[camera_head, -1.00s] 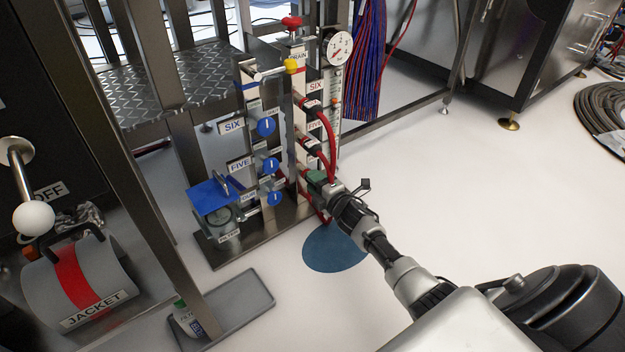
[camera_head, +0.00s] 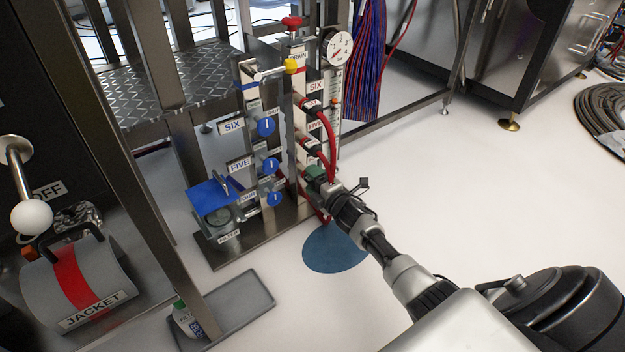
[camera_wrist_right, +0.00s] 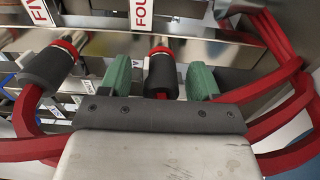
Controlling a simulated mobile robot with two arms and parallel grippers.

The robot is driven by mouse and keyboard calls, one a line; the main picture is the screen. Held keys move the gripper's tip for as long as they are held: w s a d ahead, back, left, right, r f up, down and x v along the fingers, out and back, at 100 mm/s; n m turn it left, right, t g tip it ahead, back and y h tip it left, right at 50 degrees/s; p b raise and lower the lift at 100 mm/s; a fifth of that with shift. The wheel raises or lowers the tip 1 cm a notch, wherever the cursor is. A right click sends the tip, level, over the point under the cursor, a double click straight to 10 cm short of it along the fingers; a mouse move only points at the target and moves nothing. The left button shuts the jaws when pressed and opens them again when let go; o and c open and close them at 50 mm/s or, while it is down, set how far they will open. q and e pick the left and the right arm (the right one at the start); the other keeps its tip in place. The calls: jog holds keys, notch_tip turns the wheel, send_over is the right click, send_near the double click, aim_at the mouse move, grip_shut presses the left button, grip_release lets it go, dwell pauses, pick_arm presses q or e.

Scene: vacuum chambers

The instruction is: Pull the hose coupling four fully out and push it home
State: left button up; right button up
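Hose coupling four (camera_wrist_right: 161,75), a black sleeve with a red collar, sits under the "FOUR" label (camera_wrist_right: 141,14) in the right wrist view. My right gripper (camera_wrist_right: 160,80) is open, with one green finger on each side of the coupling and a gap showing on both sides. In the head view, my right gripper (camera_head: 317,176) is at the lower part of the hose panel (camera_head: 299,75) and hides coupling four. My left gripper is not in view.
Another coupling (camera_wrist_right: 49,66) sits close to the left finger in the wrist view, and red hoses (camera_wrist_right: 283,75) loop around the gripper. Blue valve knobs (camera_head: 266,127) and a pressure gauge (camera_head: 339,48) are on the panel.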

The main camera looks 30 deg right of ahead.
dwell(0.4)
jog(key=s+p, duration=0.3)
jog(key=s, duration=0.4)
jog(key=shift+d+p, duration=0.25)
jog(key=shift+p, duration=0.1)
dwell(0.8)
